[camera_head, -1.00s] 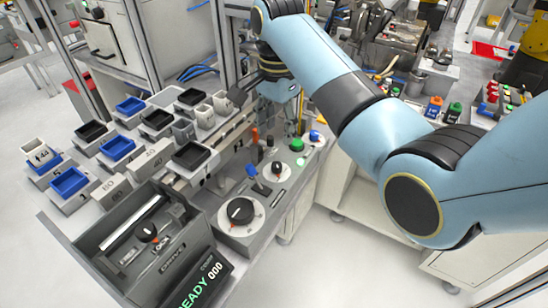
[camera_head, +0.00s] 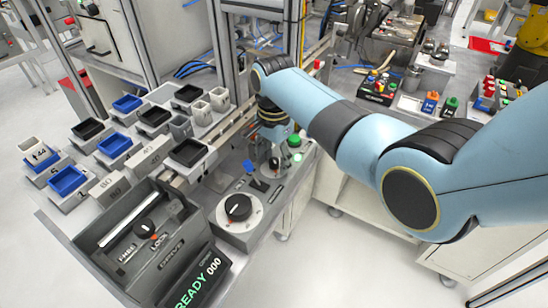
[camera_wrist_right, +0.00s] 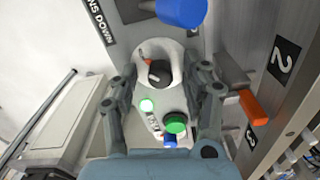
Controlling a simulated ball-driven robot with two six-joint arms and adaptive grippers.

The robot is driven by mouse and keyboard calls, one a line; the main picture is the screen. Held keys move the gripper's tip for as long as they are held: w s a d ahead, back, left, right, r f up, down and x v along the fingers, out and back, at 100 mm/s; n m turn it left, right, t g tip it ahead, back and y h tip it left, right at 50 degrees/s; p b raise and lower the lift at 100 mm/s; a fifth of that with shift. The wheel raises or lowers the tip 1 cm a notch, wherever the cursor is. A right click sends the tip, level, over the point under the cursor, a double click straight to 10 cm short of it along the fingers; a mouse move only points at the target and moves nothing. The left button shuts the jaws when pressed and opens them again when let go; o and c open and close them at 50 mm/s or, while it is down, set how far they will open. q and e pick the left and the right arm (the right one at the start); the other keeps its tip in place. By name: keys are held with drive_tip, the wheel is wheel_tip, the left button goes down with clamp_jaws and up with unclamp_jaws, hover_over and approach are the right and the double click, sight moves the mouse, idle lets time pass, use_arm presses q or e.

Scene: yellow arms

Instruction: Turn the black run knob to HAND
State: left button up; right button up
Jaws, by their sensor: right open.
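The small black knob (camera_wrist_right: 158,72) with an orange mark sits on a pale round dial (camera_wrist_right: 168,51) in the right wrist view. Its position lettering is not readable. My right gripper (camera_wrist_right: 163,76) is open, with one finger on either side of the knob; I cannot tell whether they touch it. In the head view the right gripper (camera_head: 271,152) points down over this part of the grey panel and partly hides the knob and dial (camera_head: 274,167). My left gripper is not in view.
A blue-topped lever (camera_head: 250,168) stands close left of the gripper.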

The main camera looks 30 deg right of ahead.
clamp_jaws()
drive_tip(key=shift+r+n+p, duration=0.15)
drive_tip(key=shift+n+p, duration=0.8)
drive_tip(key=shift+n, duration=0.25)
drive_tip(key=n+p, duration=0.1)
drive_tip(key=n, duration=0.1)
drive_tip(key=shift+n, duration=0.3)
drive_tip(key=n, duration=0.2)
drive_tip(key=shift+n+p, duration=0.35)
drive_tip(key=shift+n, duration=0.05)
drive_tip(key=n, duration=0.3)
drive_tip(key=shift+n, duration=0.3)
drive_tip(key=n, duration=0.6)
drive_tip(key=shift+n, duration=0.4)
